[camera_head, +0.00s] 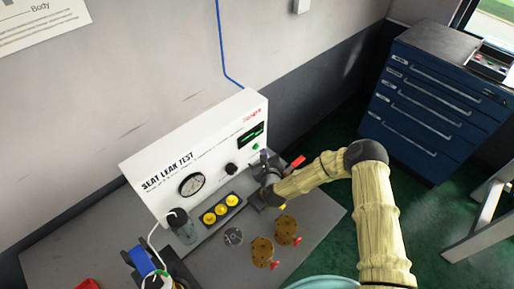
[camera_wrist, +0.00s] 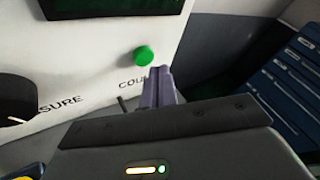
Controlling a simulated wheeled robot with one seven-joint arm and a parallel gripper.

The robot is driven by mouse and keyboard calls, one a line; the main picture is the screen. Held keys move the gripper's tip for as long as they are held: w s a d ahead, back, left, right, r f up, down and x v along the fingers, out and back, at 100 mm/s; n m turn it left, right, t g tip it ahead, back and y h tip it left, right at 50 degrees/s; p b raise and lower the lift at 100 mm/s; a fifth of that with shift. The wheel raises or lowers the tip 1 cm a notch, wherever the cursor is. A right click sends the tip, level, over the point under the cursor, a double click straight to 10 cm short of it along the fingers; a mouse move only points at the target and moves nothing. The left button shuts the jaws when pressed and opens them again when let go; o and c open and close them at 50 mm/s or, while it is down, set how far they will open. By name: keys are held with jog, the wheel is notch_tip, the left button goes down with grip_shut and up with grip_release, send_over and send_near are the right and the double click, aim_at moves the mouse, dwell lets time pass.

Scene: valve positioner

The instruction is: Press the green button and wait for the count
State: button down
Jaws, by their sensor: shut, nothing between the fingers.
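The green button (camera_wrist: 144,56) is a round knob on the white test panel (camera_wrist: 75,55), above the lettering that starts "COU". It also shows in the head view as a small green dot (camera_head: 256,147) on the "SEAT LEAK TEST" panel (camera_head: 150,205). My gripper (camera_wrist: 160,72) is shut with nothing between its fingers. Its fingertips are just right of and slightly below the button in the wrist view. I cannot tell whether they touch the panel. A dark display (camera_wrist: 110,8) is above the button; in the head view it shows green marks (camera_head: 251,134) too small to read.
The grey bench (camera_head: 210,265) holds several yellow caps (camera_head: 221,209), brass discs (camera_head: 263,250) with red handles, and a clear bottle (camera_head: 183,228). A red-handled valve (camera_head: 296,163) is beside my gripper. A blue drawer cabinet (camera_head: 430,105) stands at the right.

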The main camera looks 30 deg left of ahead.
jog(key=shift+a, duration=0.1)
dwell(0.3)
jog(key=shift+w+a+b, duration=0.15)
jog(key=shift+a+b, duration=0.15)
jog(key=shift+b, duration=0.2)
jog(key=shift+w+a+b, duration=0.1)
jog(key=shift+a+b, duration=0.25)
jog(key=shift+a, duration=0.1)
dwell(0.6)
jog(key=shift+d, duration=0.1)
jog(key=shift+s+d, duration=0.25)
jog(key=shift+d, duration=0.5)
jog(key=d, duration=0.2)
jog(key=s+d, duration=0.1)
jog(key=d, duration=0.2)
jog(key=shift+s, duration=0.2)
jog(key=shift+r, duration=0.1)
dwell(0.6)
